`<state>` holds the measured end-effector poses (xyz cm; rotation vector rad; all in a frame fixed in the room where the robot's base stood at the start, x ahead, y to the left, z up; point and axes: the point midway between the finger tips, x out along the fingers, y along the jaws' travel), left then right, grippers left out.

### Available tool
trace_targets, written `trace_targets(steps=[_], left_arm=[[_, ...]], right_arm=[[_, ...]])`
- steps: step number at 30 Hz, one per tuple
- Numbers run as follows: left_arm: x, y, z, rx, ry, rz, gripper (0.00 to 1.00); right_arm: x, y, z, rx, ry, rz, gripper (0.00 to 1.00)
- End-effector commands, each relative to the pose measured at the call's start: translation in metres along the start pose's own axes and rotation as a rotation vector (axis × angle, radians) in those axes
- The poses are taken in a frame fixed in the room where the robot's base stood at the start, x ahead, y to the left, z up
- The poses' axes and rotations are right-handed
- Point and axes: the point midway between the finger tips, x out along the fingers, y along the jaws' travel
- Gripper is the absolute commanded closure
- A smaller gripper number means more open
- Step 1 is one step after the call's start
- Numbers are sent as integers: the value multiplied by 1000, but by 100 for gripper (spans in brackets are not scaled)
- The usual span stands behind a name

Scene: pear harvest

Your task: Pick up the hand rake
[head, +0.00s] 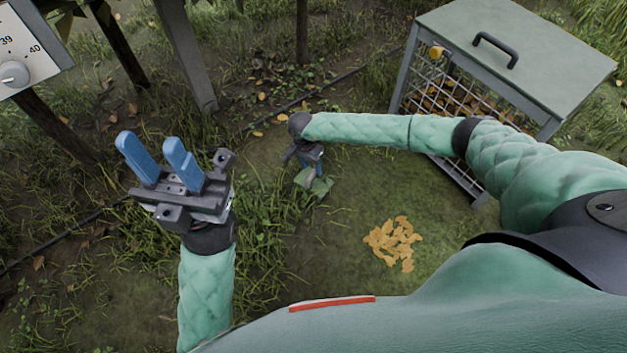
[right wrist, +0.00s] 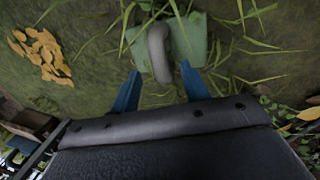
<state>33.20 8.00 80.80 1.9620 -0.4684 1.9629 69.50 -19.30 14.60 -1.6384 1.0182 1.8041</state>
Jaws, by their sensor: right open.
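The hand rake lies on the ground; its green head (head: 318,190) shows just below my right gripper (head: 309,163) in the head view. In the right wrist view, its grey, rounded handle (right wrist: 158,50) stands up between the two blue fingers of the right gripper (right wrist: 160,82), with the green head behind it. The right gripper is open around the handle, and I cannot tell whether a finger touches it. My left gripper (head: 150,144) is raised at the left, its two blue fingers apart, open and empty.
A pile of yellow leaves (head: 393,243) lies on the grass right of the rake. A wire-sided bin with a grey-green lid (head: 520,45) holds leaves at the upper right. Posts (head: 187,55) and a panel with a knob (head: 28,55) stand at the upper left.

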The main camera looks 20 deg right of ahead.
Motion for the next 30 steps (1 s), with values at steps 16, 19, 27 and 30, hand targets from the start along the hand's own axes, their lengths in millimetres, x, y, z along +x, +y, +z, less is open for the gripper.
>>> trace_targets(steps=[16,19,27,30], left_arm=[[-23,4,4,14,-31,27,64],[-23,4,4,14,-31,27,64],[-23,4,4,14,-30,27,64],[-22,4,4,14,-30,27,64]], right_arm=[[49,0,0,1,-2,-1,55],[49,0,0,1,-2,-1,55],[49,0,0,1,-2,-1,100],[48,0,0,1,-2,-1,100]])
